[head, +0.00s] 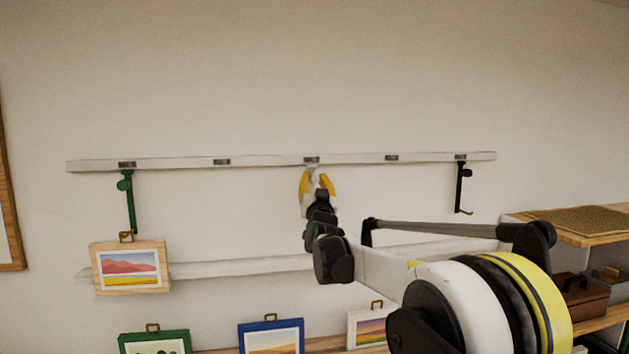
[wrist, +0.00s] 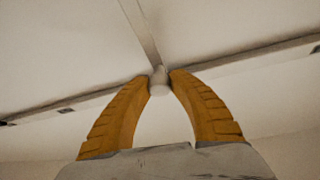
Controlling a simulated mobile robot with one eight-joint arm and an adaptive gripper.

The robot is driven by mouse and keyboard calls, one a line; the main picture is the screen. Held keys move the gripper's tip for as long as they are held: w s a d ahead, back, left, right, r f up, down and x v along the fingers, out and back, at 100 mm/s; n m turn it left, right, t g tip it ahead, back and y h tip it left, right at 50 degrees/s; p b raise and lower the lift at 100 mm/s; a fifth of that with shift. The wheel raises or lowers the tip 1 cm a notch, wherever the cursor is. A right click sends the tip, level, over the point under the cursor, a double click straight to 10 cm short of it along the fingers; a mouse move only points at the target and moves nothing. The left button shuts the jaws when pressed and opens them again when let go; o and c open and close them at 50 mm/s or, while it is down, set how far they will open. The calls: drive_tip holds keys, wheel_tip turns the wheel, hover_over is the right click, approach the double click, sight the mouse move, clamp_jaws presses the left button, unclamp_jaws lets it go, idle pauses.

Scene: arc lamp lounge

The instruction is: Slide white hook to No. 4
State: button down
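The white hook's pale knob (wrist: 158,85) shows in the wrist view between my fingertips, just below the rail. The rest of the hook is mostly hidden by my gripper and arm in the head view. My gripper (head: 317,176), with orange fingers, is at the middle of the white wall rail (head: 270,160), under the middle plate (head: 312,160). In the wrist view the fingertips (wrist: 160,76) close on both sides of the knob and appear to touch it. The fourth plate from the left (head: 392,158) is to the right of my gripper. Plate numbers are too small to read.
A green hook (head: 127,190) at the rail's left end holds a framed landscape (head: 130,268). A black hook (head: 460,185) hangs empty at the right end. A lower ledge (head: 225,267), more framed pictures (head: 271,338) and a wooden shelf (head: 578,233) lie below. The rail between middle and fourth plates looks clear.

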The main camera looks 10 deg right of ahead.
drive_tip(key=a+b, duration=0.2)
drive_tip(key=a, duration=2.4)
drive_tip(key=shift+b, duration=0.3)
drive_tip(key=c, duration=1.2)
unclamp_jaws()
drive_tip(key=shift+o, duration=0.2)
drive_tip(key=v, duration=1.2)
drive_tip(key=shift+f, duration=0.1)
